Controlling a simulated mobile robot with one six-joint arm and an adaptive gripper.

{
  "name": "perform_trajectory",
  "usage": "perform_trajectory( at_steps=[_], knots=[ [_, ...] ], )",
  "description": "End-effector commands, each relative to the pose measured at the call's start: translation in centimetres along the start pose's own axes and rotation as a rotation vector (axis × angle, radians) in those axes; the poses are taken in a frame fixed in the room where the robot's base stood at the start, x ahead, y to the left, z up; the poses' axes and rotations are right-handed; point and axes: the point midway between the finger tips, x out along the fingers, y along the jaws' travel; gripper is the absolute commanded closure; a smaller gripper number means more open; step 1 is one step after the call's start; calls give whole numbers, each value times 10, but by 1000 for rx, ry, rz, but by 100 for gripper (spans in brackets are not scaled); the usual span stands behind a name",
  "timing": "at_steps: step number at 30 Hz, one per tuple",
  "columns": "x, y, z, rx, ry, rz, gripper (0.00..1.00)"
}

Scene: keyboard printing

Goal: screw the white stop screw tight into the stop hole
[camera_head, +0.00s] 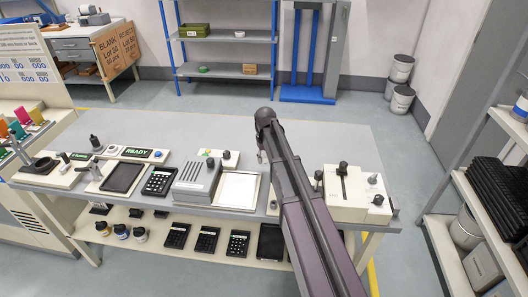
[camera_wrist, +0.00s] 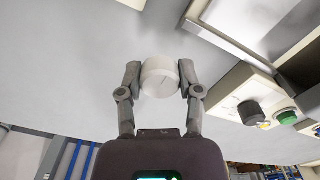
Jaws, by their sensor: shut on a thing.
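The white stop screw (camera_wrist: 160,80) is a short round white piece with a thin line across its face, seen in the wrist view. My gripper (camera_wrist: 161,74) is shut on it, with one grey finger on each side. The screw appears held clear of the grey table (camera_wrist: 60,65), apart from the devices. In the head view my arm reaches over the long table (camera_head: 342,140), and its own links mostly hide the gripper and the screw. I cannot make out the stop hole in either view.
A cream device (camera_head: 345,210) with a slotted top and black knobs stands right of my arm. Left of it are a white framed plate (camera_head: 238,190), a grey ribbed block (camera_head: 197,178) and a black keypad (camera_head: 160,181). The table's back strip is clear.

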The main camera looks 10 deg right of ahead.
Motion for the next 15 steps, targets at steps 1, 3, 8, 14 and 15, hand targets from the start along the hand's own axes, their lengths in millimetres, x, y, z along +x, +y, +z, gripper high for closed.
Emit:
perform_trajectory(
  at_steps=[1,3,8,14,15],
  knots=[
    [-2,-4,19,0,0,0,86],
    [-4,-8,35,0,0,0,86],
    [-7,-16,67,-1,0,0,86],
    [-9,-23,96,0,0,0,86],
    [-10,-24,100,0,0,0,86]
  ],
)
